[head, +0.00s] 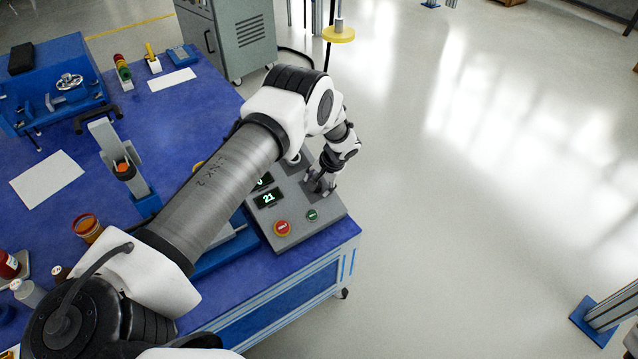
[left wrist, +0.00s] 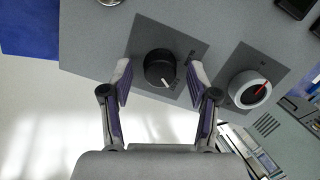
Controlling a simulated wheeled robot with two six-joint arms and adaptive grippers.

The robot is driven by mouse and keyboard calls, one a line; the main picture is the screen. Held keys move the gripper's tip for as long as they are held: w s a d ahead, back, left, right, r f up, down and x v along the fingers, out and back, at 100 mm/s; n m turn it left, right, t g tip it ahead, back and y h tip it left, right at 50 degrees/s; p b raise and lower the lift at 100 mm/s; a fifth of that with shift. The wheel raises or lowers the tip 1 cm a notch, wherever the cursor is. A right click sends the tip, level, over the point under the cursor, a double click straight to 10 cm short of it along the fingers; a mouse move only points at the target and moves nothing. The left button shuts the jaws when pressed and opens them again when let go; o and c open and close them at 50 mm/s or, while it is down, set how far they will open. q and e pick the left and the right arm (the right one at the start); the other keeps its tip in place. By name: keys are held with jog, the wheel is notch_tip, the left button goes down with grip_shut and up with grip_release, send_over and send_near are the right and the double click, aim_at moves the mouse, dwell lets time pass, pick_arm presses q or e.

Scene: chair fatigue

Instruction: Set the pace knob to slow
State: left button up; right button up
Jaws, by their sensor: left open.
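A grey control box (head: 297,232) sits at the table's right corner. In the left wrist view, a black knob (left wrist: 158,67) with a white pointer line sits on a dark square plate; the line points down and slightly right in the picture. My right gripper is not in view.
The box also bears a lit display (head: 268,198) reading 21, a red button (head: 282,228) and a green button (head: 312,215). My left arm hides part of the box and the blue table (head: 215,110).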

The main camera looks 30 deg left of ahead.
pick_arm(q)
grip_shut()
jog(key=shift+n, duration=0.4)
jog(key=shift+s+n, duration=0.1)
jog(key=shift+n, duration=0.9)
jog(key=n+h, duration=0.1)
jog(key=n, duration=0.6)
jog(key=shift+a+r+t, duration=0.1)
jog(key=shift+t, duration=0.2)
jog(key=shift+s+n+h+p, duration=0.1)
jog(key=shift+n+h+p, duration=0.35)
jog(key=shift+n, duration=1.45)
